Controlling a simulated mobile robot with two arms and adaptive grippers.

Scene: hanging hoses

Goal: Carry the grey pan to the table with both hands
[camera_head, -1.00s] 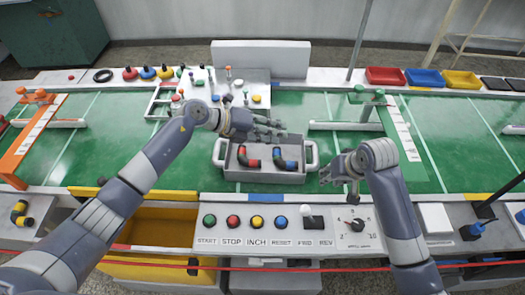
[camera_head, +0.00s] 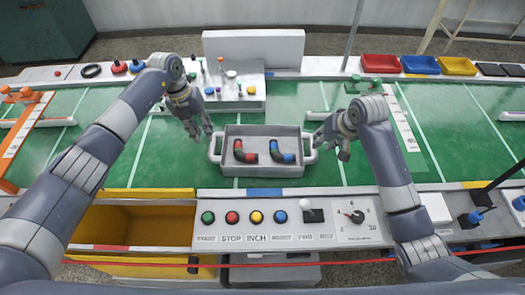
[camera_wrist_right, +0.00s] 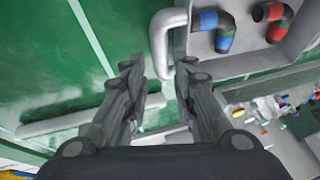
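My left gripper (camera_head: 202,136) is open and empty beside the left handle (camera_head: 214,148). My right gripper (camera_head: 331,150) is open beside the right handle (camera_head: 310,150). In the right wrist view the handle (camera_wrist_right: 163,45) lies just ahead of and between the open fingertips (camera_wrist_right: 158,72). Whether either gripper touches the pan cannot be told.
A control panel with coloured buttons (camera_head: 255,216) stands in front of the belt. A yellow bin (camera_head: 135,222) is at front left. A white tray with small parts (camera_head: 225,88) stands behind the pan. Red, blue and yellow trays (camera_head: 420,65) are at back right. The belt beyond both sides is mostly clear.

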